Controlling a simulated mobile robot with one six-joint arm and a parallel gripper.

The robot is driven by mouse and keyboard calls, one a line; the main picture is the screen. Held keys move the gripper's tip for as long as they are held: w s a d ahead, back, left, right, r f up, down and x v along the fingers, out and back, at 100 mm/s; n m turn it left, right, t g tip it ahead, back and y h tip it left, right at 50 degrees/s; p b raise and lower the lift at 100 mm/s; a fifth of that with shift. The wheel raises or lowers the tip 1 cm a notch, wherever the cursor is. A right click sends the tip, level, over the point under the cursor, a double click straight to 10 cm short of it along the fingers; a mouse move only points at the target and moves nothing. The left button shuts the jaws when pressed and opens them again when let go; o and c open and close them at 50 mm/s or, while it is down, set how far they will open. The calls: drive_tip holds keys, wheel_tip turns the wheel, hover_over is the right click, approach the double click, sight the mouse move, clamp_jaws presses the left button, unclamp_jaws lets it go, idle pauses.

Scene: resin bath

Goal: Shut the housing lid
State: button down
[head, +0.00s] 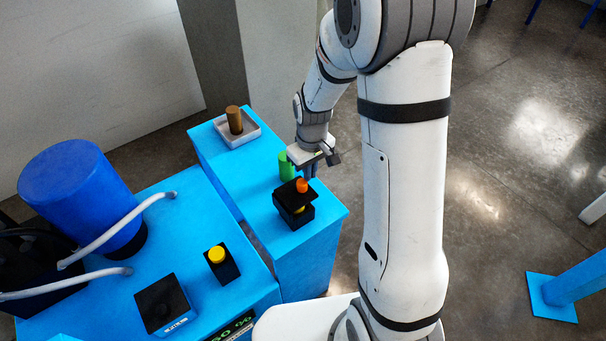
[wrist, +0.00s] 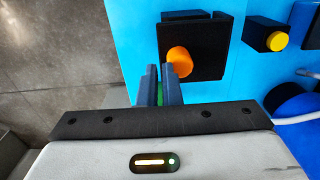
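The housing is a small black box (head: 293,217) on the narrow blue bench. Its black lid (head: 293,195) carries an orange knob (head: 302,185) and sits raised and tilted, with a bit of yellow showing beneath it. In the wrist view the lid (wrist: 205,50) is a dark square with the orange knob (wrist: 180,61) near its left side. My gripper (head: 312,172) is just above and behind the knob in the head view. In the wrist view my fingers (wrist: 160,75) are close together, with only a narrow slit between them, just short of the knob. They hold nothing.
A green cylinder (head: 286,165) stands close behind the housing, beside my gripper. A brown cylinder (head: 234,120) stands in a pale tray (head: 251,137) farther back. A yellow button box (head: 217,256), another black box (head: 163,303) and a blue drum (head: 75,190) occupy the left bench.

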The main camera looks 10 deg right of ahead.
drive_tip(key=shift+s+d+f, duration=0.15)
drive_tip(key=shift+s+f, duration=0.15)
drive_tip(key=shift+f, duration=0.35)
drive_tip(key=w+d+r, duration=0.5)
drive_tip(key=d+r, duration=0.3)
drive_tip(key=s+a+r+m+t, duration=0.1)
drive_tip(key=s+r+m, duration=0.1)
drive_tip(key=s+r, duration=0.4)
drive_tip(key=s+a+r+m+t, duration=0.2)
drive_tip(key=s+r, duration=0.4)
drive_tip(key=s, duration=0.9)
drive_tip(key=shift+s+a+r+m+p, duration=0.2)
drive_tip(key=shift+s+r+m+p, duration=0.15)
drive_tip(key=shift+m, duration=0.35)
